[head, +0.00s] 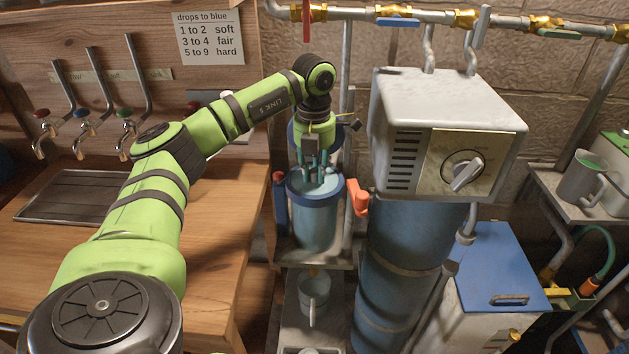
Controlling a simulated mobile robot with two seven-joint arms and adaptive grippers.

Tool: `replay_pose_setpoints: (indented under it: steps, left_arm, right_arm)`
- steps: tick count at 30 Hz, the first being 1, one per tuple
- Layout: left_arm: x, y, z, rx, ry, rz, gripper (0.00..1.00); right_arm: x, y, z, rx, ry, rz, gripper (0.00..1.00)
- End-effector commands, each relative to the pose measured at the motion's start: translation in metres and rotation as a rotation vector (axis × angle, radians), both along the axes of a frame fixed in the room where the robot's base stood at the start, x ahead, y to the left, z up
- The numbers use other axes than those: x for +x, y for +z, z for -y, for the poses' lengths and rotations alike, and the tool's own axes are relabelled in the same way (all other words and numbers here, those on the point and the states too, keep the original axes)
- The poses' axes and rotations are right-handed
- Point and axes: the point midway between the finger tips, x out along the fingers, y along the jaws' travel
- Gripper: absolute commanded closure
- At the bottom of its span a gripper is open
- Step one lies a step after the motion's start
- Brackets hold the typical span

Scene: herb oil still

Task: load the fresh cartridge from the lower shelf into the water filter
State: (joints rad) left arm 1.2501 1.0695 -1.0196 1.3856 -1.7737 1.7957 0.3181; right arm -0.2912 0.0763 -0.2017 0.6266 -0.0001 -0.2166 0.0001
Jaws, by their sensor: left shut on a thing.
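The water filter housing (314,228) is a clear blue cylinder with a dark blue rim. It stands upright on a small shelf at the middle of the head view, with its top open. My left gripper (320,180) points down into that opening. Its fingers are shut on a pale thing, seemingly the cartridge (329,187), whose top shows inside the rim. How deep it sits, and whether it touches the bottom, I cannot tell. A second blue-rimmed vessel (297,137) shows partly behind my gripper. My right gripper is out of view.
A mug (314,290) stands on the shelf below the housing. An orange handle (358,197) sticks out at the housing's right. The grey control box (445,120) on a blue tank (408,245) stands close to the right. The wooden counter (222,225) lies left.

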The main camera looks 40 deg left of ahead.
Motion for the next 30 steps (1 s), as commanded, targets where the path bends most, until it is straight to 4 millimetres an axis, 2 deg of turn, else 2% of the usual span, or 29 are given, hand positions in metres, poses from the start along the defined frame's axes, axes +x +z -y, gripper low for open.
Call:
replay_pose_setpoints:
  steps: [7,19,20,21,22,30]
  left_arm:
    - [-0.001,-0.032,0.0,0.001,0.0,-0.002,1.0]
    - [0.0,-0.04,0.0,0.001,-0.001,-0.001,1.0]
    - [-0.001,-0.04,0.0,0.001,-0.001,-0.001,0.72]
    - [-0.001,-0.039,0.0,0.001,-0.001,-0.001,0.56]
    - [-0.001,-0.039,0.0,0.001,-0.001,-0.001,0.53]
    - [0.0,-0.039,0.0,0.0,-0.001,-0.001,0.53]
  right_arm:
    - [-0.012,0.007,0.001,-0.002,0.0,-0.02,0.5]
    - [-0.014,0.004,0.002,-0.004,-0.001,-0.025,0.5]
    - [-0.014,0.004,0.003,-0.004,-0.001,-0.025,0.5]
    - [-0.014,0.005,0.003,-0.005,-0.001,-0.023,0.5]
    - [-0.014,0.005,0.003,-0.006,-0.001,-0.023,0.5]
    - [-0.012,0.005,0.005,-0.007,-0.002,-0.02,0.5]
